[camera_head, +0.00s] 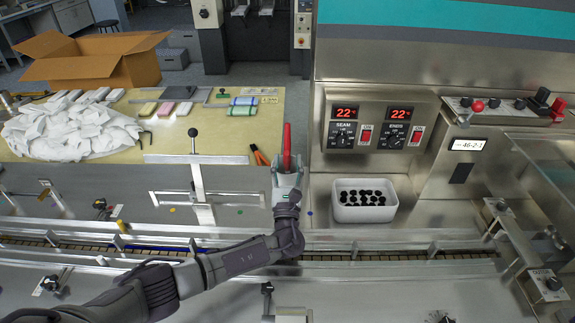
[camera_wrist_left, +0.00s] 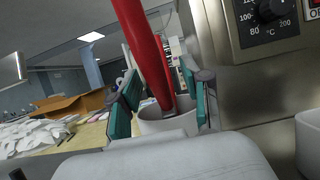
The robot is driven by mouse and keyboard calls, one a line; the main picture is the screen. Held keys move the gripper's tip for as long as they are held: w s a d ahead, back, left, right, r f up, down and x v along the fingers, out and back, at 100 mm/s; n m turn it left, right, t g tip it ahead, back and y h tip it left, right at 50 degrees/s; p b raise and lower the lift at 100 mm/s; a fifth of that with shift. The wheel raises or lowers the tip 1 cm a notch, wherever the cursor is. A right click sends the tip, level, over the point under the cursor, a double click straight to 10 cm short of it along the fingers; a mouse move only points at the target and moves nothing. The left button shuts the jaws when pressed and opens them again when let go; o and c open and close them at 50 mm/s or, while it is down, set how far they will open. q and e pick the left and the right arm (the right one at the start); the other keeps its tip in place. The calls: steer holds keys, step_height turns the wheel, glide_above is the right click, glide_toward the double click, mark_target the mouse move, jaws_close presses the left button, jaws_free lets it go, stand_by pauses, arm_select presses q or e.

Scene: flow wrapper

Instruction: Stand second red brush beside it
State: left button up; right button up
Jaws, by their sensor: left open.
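A red brush (camera_head: 287,139) stands roughly upright just beyond my left gripper (camera_head: 287,168) in the head view. In the left wrist view the red handle (camera_wrist_left: 145,45) leans to the upper left and its lower end is inside a pale round cup (camera_wrist_left: 165,124). My left gripper also shows there (camera_wrist_left: 160,82), with its two teal pads apart on either side of the handle and cup. The cup is mostly hidden by my gripper in the head view. My right gripper is not in view.
A white bin (camera_head: 364,216) with black round pieces sits to the right, below the SEAM control panel (camera_head: 377,128). An orange-handled tool (camera_head: 260,156) lies left of the brush. A metal stand (camera_head: 196,180) rises farther left. The conveyor (camera_head: 400,254) runs across the front.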

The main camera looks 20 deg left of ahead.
arm_select(q)
step_height(320, 180, up, 10)
steer(key=shift+f, duration=0.25)
stand_by(0.8)
